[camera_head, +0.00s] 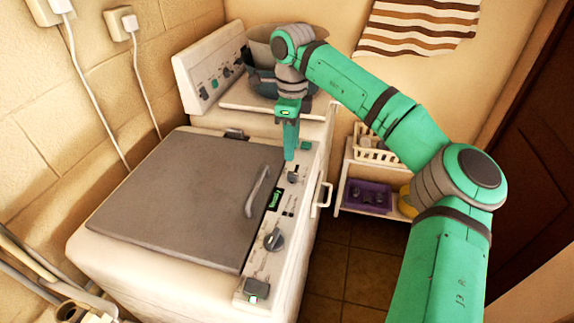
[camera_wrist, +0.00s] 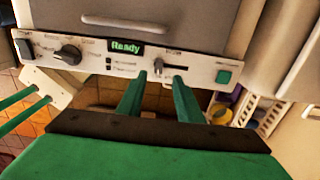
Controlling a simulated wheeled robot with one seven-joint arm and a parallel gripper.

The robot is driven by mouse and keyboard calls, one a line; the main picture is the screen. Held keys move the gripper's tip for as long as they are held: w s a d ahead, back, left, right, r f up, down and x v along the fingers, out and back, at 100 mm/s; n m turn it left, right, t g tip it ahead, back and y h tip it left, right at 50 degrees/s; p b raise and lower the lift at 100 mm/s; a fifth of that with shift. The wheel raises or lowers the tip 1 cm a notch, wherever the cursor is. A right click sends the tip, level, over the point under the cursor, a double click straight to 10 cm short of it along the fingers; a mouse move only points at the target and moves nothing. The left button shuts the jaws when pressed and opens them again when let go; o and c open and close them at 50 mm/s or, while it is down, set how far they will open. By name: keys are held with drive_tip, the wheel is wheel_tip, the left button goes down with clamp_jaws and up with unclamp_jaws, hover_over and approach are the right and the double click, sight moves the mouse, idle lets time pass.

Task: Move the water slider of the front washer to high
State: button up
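The front washer (camera_head: 170,200) has a grey lid and a white control panel along its right side in the head view. The wrist view shows this panel (camera_wrist: 195,68) face on, with the water slider (camera_wrist: 158,67) at the left part of its short horizontal slot. In the head view the slider (camera_head: 292,178) is a small dark knob just below my fingertips. My gripper (camera_wrist: 160,78) is open, with a green finger on each side of the slider's position, the left finger nearer to it. It also shows in the head view (camera_head: 289,156). Contact cannot be told.
The panel also has a dark dial (camera_wrist: 68,54), a green "Ready" display (camera_wrist: 126,47), a green button (camera_wrist: 223,77) and a switch (camera_wrist: 25,47). A lid handle (camera_head: 258,190) stands near the panel. A second washer (camera_head: 210,75) with a basket is behind. A shelf (camera_head: 350,195) stands right.

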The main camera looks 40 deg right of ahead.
sight(292, 173)
drive_tip(key=f, duration=0.9)
drive_tip(key=shift+s+d, duration=0.1)
drive_tip(key=shift+s, duration=0.15)
clamp_jaws()
